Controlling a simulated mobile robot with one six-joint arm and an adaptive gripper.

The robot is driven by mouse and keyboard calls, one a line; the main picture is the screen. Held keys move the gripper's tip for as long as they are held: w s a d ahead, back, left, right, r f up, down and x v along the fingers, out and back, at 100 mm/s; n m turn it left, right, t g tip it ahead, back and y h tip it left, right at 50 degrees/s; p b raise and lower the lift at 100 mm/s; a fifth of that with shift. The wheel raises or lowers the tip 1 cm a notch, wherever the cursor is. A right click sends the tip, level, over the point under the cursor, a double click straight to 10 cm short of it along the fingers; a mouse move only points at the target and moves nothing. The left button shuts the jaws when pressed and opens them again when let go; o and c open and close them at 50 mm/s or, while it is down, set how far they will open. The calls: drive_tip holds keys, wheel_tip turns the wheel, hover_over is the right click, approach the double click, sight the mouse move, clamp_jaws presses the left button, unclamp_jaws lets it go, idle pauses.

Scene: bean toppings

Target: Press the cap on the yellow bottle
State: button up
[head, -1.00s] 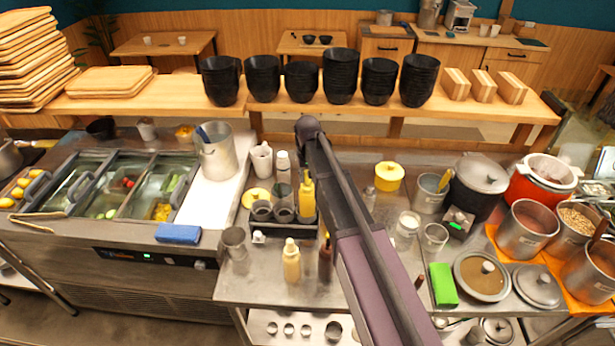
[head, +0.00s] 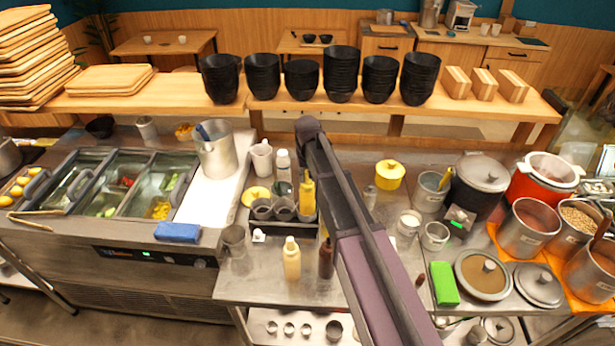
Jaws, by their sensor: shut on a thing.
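A yellow squeeze bottle (head: 307,198) with a narrow tip stands upright at the right end of the dark tray (head: 268,222), just left of my arm. A paler yellow bottle (head: 291,262) with a capped, pointed top stands upright on the steel counter in front of the tray. I cannot tell which one is the task's bottle, or whether either cap is loose. My arm reaches up the middle of the head view. My gripper cannot be made out, so I cannot see what it holds.
A dark red-brown bottle (head: 326,260) stands close beside my arm. A small white item (head: 259,236) lies near the tray's front left. A yellow lidded pot (head: 389,175) and steel pots stand to the right. Bare counter (head: 258,285) shows at the front left.

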drive_tip(key=o, duration=0.8)
drive_tip(key=shift+o, duration=0.2)
drive_tip(key=o, duration=0.3)
drive_tip(key=shift+r, duration=0.1)
drive_tip(key=shift+r+p, duration=3.2)
drive_tip(key=shift+p, duration=0.1)
